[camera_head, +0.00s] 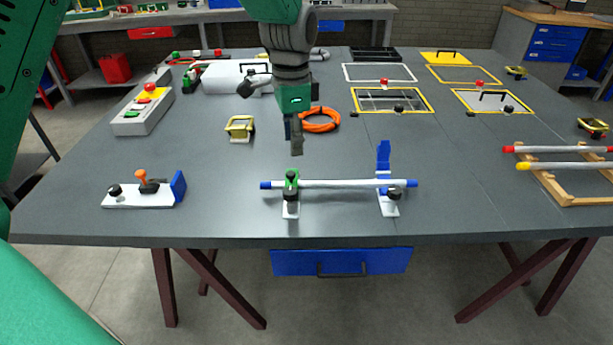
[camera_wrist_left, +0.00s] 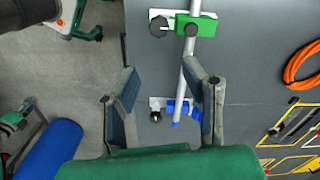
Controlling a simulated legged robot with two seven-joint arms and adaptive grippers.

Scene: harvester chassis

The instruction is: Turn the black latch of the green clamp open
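The green clamp (camera_head: 291,180) grips the left part of a white pipe (camera_head: 340,184) with blue ends, near the table's front edge. Its black latch (camera_head: 291,193) is at the clamp's front; the green clamp (camera_wrist_left: 196,24) is also at the top of the left wrist view. A blue clamp (camera_head: 384,160) near the pipe's right end has its blue flap standing up. My left gripper (camera_head: 294,146) hangs above the table behind the pipe in the head view, apart from the clamp. In the left wrist view its fingers (camera_wrist_left: 160,80) are spread and empty. My right gripper is not in view.
A white block with an orange-handled toggle (camera_head: 142,185) lies left of the pipe. A yellow-black part (camera_head: 239,128) and a coiled orange hose (camera_head: 320,120) lie behind. A wooden rack (camera_head: 560,175) with tubes stands at right.

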